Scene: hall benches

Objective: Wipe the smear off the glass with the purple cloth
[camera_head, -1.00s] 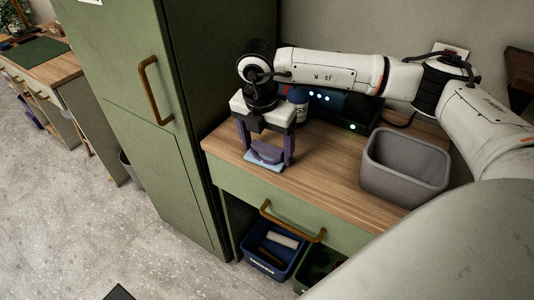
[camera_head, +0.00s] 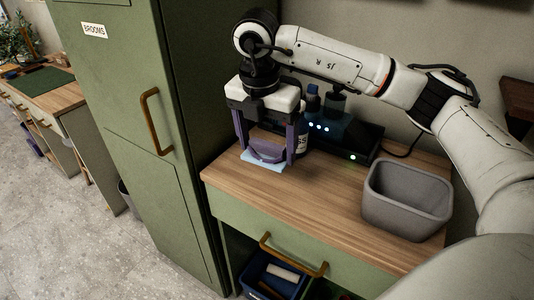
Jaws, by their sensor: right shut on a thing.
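My right gripper (camera_head: 268,148) is shut on the purple cloth (camera_head: 266,150), which hangs between its two fingers. A pale blue flat piece (camera_head: 264,165) shows just under the cloth. I cannot tell whether it is part of the cloth or a separate thing. The gripper points down over the back left of the wooden counter (camera_head: 330,210). I cannot tell whether the cloth touches the counter. I cannot make out the glass or a smear. My left gripper is not in view.
A grey bin (camera_head: 408,198) stands on the counter's right. A tall green cabinet (camera_head: 150,120) borders the left. A blue crate (camera_head: 275,278) sits under the counter.

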